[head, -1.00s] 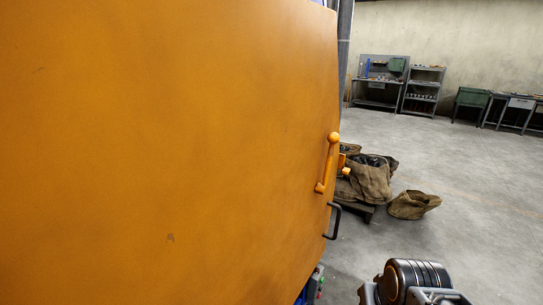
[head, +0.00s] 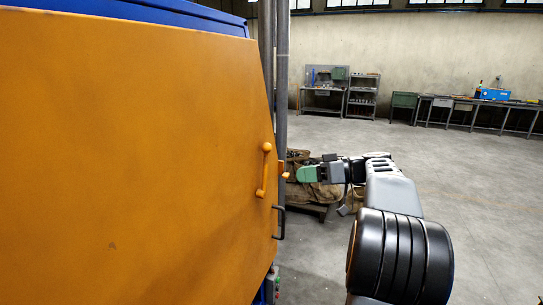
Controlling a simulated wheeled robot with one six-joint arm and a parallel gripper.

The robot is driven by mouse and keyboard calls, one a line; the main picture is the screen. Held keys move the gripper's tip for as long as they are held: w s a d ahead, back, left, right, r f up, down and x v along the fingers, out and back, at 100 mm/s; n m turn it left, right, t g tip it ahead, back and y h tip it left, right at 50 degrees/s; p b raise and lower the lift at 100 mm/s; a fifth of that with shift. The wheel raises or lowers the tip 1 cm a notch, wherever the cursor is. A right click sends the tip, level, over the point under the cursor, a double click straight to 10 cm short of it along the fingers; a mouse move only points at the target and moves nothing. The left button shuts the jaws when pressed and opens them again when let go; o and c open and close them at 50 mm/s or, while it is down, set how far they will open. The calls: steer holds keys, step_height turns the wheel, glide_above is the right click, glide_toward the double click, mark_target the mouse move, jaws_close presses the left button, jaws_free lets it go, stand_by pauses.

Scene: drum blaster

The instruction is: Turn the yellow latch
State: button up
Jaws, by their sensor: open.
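The yellow latch (head: 264,169) is a bar handle with a round knob at its top. It stands nearly upright near the right edge of the large orange-yellow door (head: 130,150). A small yellow catch (head: 285,175) sticks out beside it at the door's edge. My gripper (head: 300,174), with green fingertips, is to the right of the latch and points left toward it. It is open, and I see nothing held in it. It appears apart from the latch, though the depth between them is hard to judge.
A black pull handle (head: 280,222) is below the latch on the door edge. Brown sacks (head: 326,192) on a pallet lie behind my gripper. Workbenches (head: 322,98) and shelves (head: 363,96) line the far wall. The concrete floor on the right is clear.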

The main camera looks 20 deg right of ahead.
steer(key=d+r+n+t+y, duration=0.1)
steer(key=d+r+n, duration=0.1)
steer(key=d, duration=0.2)
steer(key=p, duration=0.4)
glide_toward(265, 172)
steer(key=w+a+r, duration=0.3)
steer(key=w+a, duration=0.2)
steer(key=a, duration=0.1)
steer(key=shift+w+t, duration=0.3)
steer(key=shift+w, duration=0.1)
steer(key=shift+c, duration=0.2)
steer(key=shift+r, duration=0.1)
jaws_close()
